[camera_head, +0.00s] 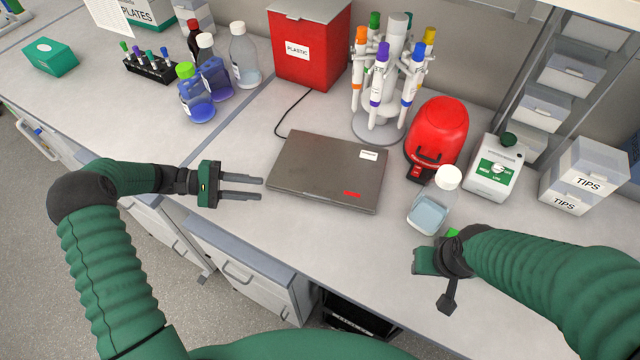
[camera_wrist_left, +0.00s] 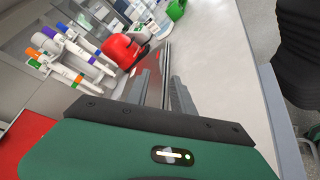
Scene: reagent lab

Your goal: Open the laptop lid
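A closed grey laptop (camera_head: 322,165) lies flat on the bench in the middle of the head view, with a white label and a red mark on its lid. My left gripper (camera_head: 262,188) is level at the laptop's left side, its two fingers apart and pointing at the left edge. The fingertips are very close to that edge; I cannot tell if they touch. In the left wrist view the laptop (camera_wrist_left: 154,78) shows edge-on beyond the open fingers (camera_wrist_left: 159,76). My right gripper (camera_head: 448,298) hangs low near the bench's front edge, right of the laptop; its finger gap is not clear.
Behind the laptop stand a red plastic bin (camera_head: 309,50) and a pipette stand (camera_head: 380,125). A red device (camera_head: 437,130) and a clear bottle (camera_head: 428,212) stand to its right. A black cable (camera_head: 289,110) runs from its back.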

